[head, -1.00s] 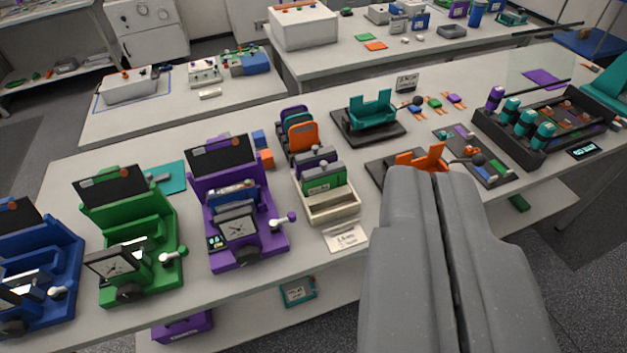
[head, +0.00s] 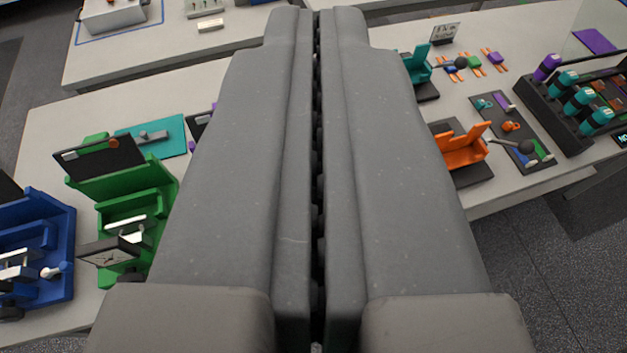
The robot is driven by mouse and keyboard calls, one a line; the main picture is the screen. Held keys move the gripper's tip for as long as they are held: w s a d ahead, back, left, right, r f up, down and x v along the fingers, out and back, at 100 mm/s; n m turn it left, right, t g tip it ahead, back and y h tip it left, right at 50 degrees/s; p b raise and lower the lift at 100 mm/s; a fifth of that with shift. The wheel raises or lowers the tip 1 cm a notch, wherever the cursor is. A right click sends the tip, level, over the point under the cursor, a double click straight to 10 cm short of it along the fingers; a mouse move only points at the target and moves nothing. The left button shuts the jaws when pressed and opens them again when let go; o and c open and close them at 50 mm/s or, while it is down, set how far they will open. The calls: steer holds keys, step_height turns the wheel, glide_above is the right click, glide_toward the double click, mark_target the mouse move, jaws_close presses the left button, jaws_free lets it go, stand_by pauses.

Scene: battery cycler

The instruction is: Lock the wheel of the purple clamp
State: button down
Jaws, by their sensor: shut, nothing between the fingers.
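My gripper (head: 317,14) fills the middle of the head view. Its two long grey fingers lie side by side, shut, with only a thin dark gap and nothing held. The purple clamp is almost wholly hidden behind the left finger. Only a sliver of its dark top panel (head: 197,125) shows at that finger's left edge. Its wheel is hidden, so I cannot tell its position.
A green clamp (head: 150,195) and a blue clamp (head: 62,235) stand on the bench to the left. A teal plate (head: 165,128) lies behind. Right are an orange clamp-like fixture (head: 465,150), a dark tool mat (head: 500,110) and a dark rack (head: 548,105).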

steer(key=w+f+m+g+h+p, duration=0.1)
steer(key=w+f+g, duration=0.3)
steer(key=w+f, duration=0.75)
steer(key=w+f+m+g, duration=0.1)
steer(key=w+f+g, duration=0.3)
steer(key=w+f, duration=0.75)
step_height(320, 180, down, 18)
steer(key=w+m+g, duration=0.1)
steer(key=g, duration=0.2)
steer(key=shift+w+f+m+g, duration=0.25)
steer(key=shift+w+m+g, duration=0.05)
steer(key=shift+g, duration=0.1)
steer(key=shift+f, duration=0.1)
steer(key=x, duration=1)
steer(key=shift+d, duration=0.1)
steer(key=shift+s+a, duration=0.15)
steer(key=shift+s, duration=0.35)
steer(key=shift+s+a, duration=0.2)
steer(key=shift+s, duration=0.35)
steer(key=shift+s+a, duration=0.3)
steer(key=shift+s, duration=0.55)
